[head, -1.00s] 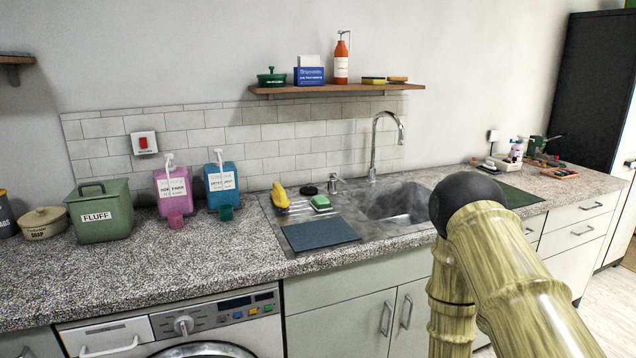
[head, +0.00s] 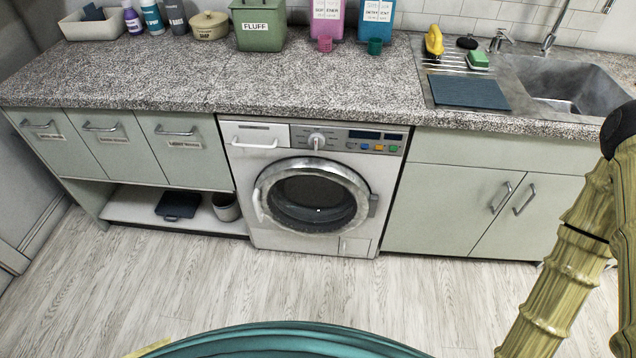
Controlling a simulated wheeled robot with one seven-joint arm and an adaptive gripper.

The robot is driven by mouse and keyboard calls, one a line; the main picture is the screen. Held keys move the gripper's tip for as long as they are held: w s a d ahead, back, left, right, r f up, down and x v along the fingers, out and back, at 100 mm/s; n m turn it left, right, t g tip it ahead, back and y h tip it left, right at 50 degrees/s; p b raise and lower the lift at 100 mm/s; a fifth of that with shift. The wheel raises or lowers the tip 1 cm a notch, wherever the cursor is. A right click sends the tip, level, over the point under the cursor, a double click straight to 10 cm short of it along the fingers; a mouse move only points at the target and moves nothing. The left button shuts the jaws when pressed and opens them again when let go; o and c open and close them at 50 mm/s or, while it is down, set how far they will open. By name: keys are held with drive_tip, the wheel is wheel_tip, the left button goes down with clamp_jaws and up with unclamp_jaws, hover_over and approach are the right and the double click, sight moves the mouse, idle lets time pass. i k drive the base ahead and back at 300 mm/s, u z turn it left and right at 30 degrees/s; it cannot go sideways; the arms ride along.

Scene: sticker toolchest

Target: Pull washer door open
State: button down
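The white washer (head: 235,175) stands under the speckled counter, left of the sink cabinet. Its round door (head: 348,172) has a metal rim and dark glass and looks shut. A pale handle (head: 259,206) sits on the left side of the door rim. The hinge side (head: 373,204) appears to be at the right. My arm shows at the right edge of the head view, in front of the sink cabinet and well apart from the washer. My gripper is out of view.
The wood floor (head: 230,290) before the washer is clear. Cabinet doors with handles (head: 500,198) are to the right. Labelled drawers (head: 130,150) and an open shelf (head: 135,207) are to the left. The counter (head: 300,85) overhangs the washer.

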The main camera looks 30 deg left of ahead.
sight(364, 204)
drive_tip(key=z, duration=2.15)
drive_tip(key=k, duration=0.95)
drive_tip(key=u, duration=2.3)
